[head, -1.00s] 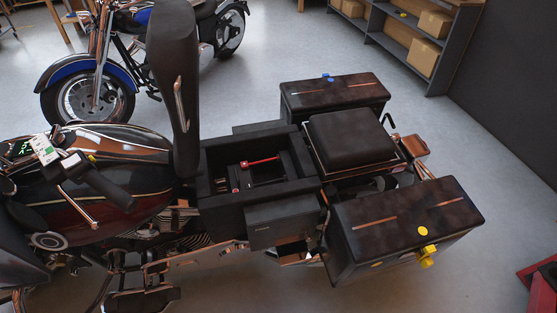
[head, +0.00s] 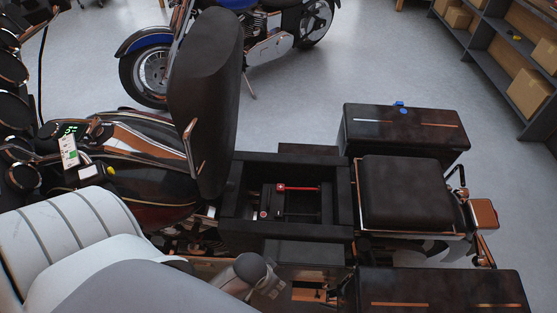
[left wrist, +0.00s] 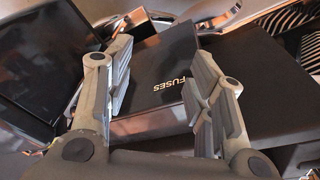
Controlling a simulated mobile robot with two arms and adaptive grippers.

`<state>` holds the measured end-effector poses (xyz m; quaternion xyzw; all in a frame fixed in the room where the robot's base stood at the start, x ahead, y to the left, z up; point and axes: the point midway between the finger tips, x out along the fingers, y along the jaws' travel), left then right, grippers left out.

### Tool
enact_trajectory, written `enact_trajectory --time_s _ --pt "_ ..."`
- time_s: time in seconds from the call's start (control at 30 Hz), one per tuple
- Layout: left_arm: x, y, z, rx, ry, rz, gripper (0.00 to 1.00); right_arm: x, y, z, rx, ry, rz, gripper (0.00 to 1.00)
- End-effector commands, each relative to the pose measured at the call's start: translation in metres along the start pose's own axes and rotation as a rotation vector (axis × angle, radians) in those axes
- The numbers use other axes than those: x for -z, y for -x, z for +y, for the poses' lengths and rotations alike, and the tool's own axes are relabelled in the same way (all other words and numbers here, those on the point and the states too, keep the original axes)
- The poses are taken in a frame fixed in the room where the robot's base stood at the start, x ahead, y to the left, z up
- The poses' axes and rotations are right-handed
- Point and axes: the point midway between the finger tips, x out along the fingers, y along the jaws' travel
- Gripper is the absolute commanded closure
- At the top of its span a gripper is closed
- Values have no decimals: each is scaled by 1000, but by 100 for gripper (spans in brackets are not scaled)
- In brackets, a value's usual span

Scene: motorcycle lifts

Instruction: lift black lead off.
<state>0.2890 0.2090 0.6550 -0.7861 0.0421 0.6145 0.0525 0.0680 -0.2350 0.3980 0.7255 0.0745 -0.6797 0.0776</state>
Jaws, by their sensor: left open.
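The motorcycle's seat (head: 205,105) stands tipped up, and the black battery bay (head: 235,232) behind it is open. A red lead (head: 298,187) lies across the top inside the bay. I cannot pick out the black lead against the dark bay. My left gripper (head: 268,280) is at the near side of the bay, outside and in front of it. In the left wrist view its two fingers (left wrist: 160,70) are apart and empty. Beyond them is a black box marked FUSES (left wrist: 170,85). My right gripper does not show.
Dark panniers flank the rear: the far one (head: 405,130) with a blue latch, the near one (head: 440,290) cut by the lower edge. The passenger seat (head: 405,192) lies between them. A blue motorcycle (head: 150,72) and shelves with boxes (head: 530,92) stand behind.

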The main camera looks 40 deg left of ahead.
Motion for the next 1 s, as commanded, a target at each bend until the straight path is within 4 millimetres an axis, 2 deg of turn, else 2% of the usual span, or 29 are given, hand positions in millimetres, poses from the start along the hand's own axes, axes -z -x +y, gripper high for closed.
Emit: enact_trajectory --time_s 0.03,0.1,0.37,0.5,0.63,0.77,1.0 --pt "6 17 -1 2 3 8 51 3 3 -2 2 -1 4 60" --pt "13 34 -2 4 8 15 51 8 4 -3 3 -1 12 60" --pt "32 94 -12 22 51 38 51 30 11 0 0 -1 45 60" --pt "50 127 -35 66 175 53 51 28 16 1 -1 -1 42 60" --pt "65 126 -62 117 356 53 51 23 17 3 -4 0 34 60" --pt "80 118 -88 161 545 55 51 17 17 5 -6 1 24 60" --pt "111 91 -139 230 977 53 51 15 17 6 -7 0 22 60"
